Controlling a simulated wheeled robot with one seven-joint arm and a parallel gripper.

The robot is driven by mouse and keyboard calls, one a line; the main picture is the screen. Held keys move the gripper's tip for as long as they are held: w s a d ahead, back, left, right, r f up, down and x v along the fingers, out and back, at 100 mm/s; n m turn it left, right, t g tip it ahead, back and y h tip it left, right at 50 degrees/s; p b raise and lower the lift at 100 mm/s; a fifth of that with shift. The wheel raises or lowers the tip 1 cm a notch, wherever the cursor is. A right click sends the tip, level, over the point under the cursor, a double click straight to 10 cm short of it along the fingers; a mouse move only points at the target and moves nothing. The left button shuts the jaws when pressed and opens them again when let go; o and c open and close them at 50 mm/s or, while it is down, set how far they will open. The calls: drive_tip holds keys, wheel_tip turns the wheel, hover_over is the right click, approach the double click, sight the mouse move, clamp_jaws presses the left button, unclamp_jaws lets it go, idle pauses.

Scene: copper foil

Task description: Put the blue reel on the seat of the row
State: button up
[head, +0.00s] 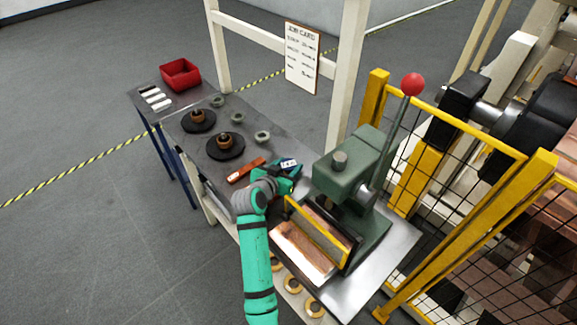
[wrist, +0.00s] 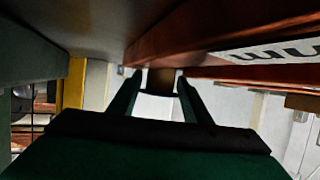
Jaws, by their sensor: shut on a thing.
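I cannot clearly make out a blue reel in either view. My gripper (head: 287,172) is over the bench beside the green press; it also shows in the wrist view (wrist: 158,84). Its fingers are closed on a small brownish piece (wrist: 160,78), mostly hidden, and I cannot tell what it belongs to. Two dark round discs with copper-coloured spools, the far one (head: 198,121) and the near one (head: 226,147), stand on the bench. Several small grey-green rings (head: 263,137) sit beside them. I cannot tell which of these is the row's seat.
The green press (head: 351,178) with a red-knobbed lever stands right of my gripper, behind a yellow bar. An orange-red tool (head: 246,169) lies to the left. A red bin (head: 181,74) is at the back left. Brass rings (head: 291,284) lie low in front. Yellow mesh fencing (head: 450,235) closes the right.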

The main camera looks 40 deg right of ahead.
drive_tip(key=o, duration=1.1)
drive_tip(key=shift+f, duration=0.1)
drive_tip(key=shift+c, duration=0.2)
